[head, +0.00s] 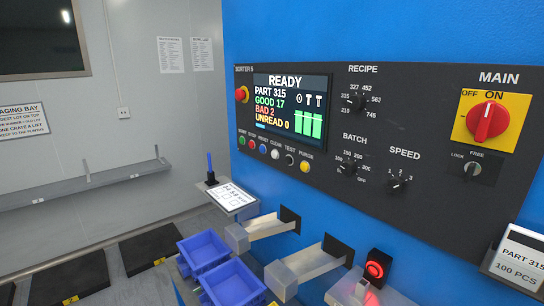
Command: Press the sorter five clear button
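The sorter five panel (330,180) is a black control panel on a blue machine, labelled "SORTER 5" at its upper left. The clear button (276,154) is a small whitish round button in the row under the screen, between the blue reset button (263,149) and the dark test button (290,160). Nothing covers it. The screen (290,108) reads READY, PART 315, GOOD 17, BAD 2, UNREAD 0. Neither of my grippers shows in the head view.
A red stop knob (241,94) sits left of the screen. Metal chutes (307,267) stick out below the panel, above blue bins (233,284). A clipboard shelf (230,197) juts out at the panel's lower left. A red-lit button (375,269) is below.

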